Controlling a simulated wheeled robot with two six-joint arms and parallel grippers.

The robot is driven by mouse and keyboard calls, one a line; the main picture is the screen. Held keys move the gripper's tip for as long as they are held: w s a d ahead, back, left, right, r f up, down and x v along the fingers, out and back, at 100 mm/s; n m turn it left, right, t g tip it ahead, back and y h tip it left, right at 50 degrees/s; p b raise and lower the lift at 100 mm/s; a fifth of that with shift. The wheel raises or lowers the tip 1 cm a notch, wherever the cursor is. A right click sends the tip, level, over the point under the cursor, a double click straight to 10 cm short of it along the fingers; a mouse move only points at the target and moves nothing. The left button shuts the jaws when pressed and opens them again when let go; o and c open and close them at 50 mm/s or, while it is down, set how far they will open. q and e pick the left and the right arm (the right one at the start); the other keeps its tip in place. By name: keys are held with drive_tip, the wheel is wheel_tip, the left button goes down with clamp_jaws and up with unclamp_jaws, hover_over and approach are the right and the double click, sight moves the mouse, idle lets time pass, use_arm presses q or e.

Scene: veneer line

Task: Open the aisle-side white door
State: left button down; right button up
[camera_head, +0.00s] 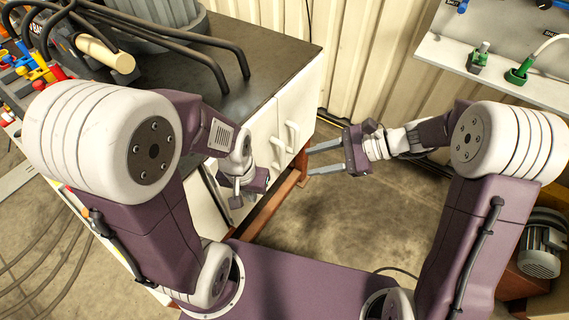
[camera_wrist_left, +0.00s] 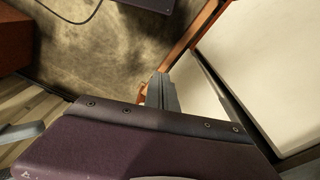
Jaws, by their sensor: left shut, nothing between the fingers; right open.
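A white cabinet (camera_head: 303,95) with a dark top stands at the left in the head view. Its white front carries two upright white handles (camera_head: 292,137) (camera_head: 277,152), side by side. My left gripper (camera_head: 237,198) is shut and empty, low in front of the cabinet's nearer part, left of the handles. In the left wrist view its closed fingers (camera_wrist_left: 162,92) point at a narrow pale strip beside a large white panel (camera_wrist_left: 270,60); a dark edge runs between them. Whether that door stands ajar or the fingers touch it, I cannot tell. My right gripper (camera_head: 310,160) is open and empty, right of the handles.
Black hoses and a grey ribbed machine (camera_head: 165,20) lie on the dark cabinet top (camera_head: 270,55). A shelf with green connectors (camera_head: 478,58) is at upper right. A grey motor (camera_head: 540,250) sits at lower right. The concrete floor (camera_head: 340,225) between is mostly clear.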

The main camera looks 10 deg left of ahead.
drive_tip(key=w+a+f+m+t+y+b, duration=0.2)
drive_tip(key=w+a+f+m+y+b, duration=0.2)
drive_tip(key=w+f+b, duration=0.5)
drive_tip(key=m+t+y+b, duration=0.2)
drive_tip(key=m+b, duration=0.1)
drive_tip(key=b, duration=0.2)
approach(282, 155)
drive_tip(key=w+a+f, duration=0.1)
drive_tip(key=a, duration=0.2)
drive_tip(key=w+a+b, duration=0.1)
drive_tip(key=a, duration=0.2)
drive_tip(key=a+b, duration=0.1)
drive_tip(key=a, duration=0.2)
drive_tip(key=shift+w+f, duration=0.15)
drive_tip(key=shift+f, duration=0.1)
drive_tip(key=shift+w+a+r, duration=0.1)
drive_tip(key=shift+a, duration=0.45)
use_arm(q)
wheel_tip(282, 155, down, 19)
use_arm(e)
clamp_jaws()
use_arm(q)
drive_tip(key=shift+f, duration=0.1)
